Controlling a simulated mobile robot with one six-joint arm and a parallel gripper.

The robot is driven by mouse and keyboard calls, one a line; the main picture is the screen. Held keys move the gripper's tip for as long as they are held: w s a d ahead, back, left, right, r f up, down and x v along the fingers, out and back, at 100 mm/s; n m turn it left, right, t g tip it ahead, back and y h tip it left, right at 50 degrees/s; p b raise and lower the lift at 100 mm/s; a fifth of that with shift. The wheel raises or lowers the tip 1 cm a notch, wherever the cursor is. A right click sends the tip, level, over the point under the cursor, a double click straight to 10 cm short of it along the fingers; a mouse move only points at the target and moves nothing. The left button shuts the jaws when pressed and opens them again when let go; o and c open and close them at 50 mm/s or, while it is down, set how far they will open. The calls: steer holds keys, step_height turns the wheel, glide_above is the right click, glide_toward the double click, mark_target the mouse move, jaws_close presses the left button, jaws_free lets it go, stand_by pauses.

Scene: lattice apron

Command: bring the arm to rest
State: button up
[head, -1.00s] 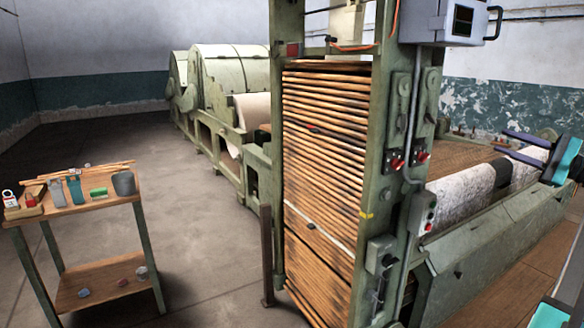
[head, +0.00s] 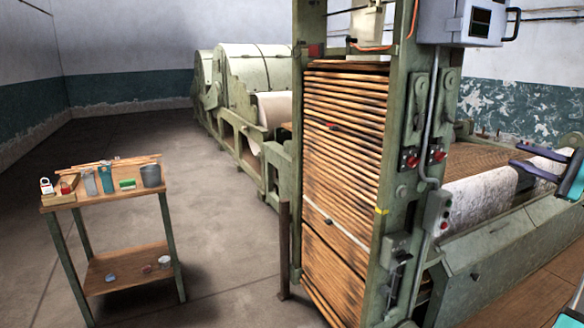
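My gripper (head: 513,155) is at the right edge, its two dark fingers pointing left with a gap between them. It is open, and I see nothing held in the gap. The fingers show in front of the white, mottled roll of cloth (head: 478,200) on the machine's right side; I cannot tell how far they are from it. My teal arm is mostly cut off by the right edge.
A tall green machine frame with stacked wooden slats (head: 345,150) fills the middle. Floor (head: 220,240) between table and machine is clear.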

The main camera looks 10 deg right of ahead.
steer(key=w+a+f+n+g+h, duration=0.1)
steer(key=w+a+f+g, duration=0.1)
steer(key=w+a+f, duration=0.45)
steer(key=w+a+f+g, duration=0.2)
steer(key=w+a+f, duration=0.2)
steer(key=a+f, duration=0.55)
steer(key=w+a+f+n+g+h, duration=0.15)
steer(key=w+a+f, duration=0.4)
steer(key=f, duration=0.55)
steer(key=a+f+n+g+h, duration=0.2)
steer(key=a+f+n+g, duration=0.35)
steer(key=a+f, duration=1.7)
steer(key=s+a+f+n+g+h, duration=0.6)
steer(key=s+a+f+n, duration=0.3)
steer(key=s+a+f, duration=0.8)
steer(key=s+f+g, duration=0.2)
steer(key=s+f, duration=0.8)
steer(key=s, duration=0.2)
steer(key=s+d+f+g, duration=0.1)
steer(key=s+f+g, duration=0.2)
steer(key=s+f, duration=0.7)
steer(key=s, duration=0.3)
steer(key=shift+s+d, duration=0.15)
steer(key=shift+d, duration=0.1)
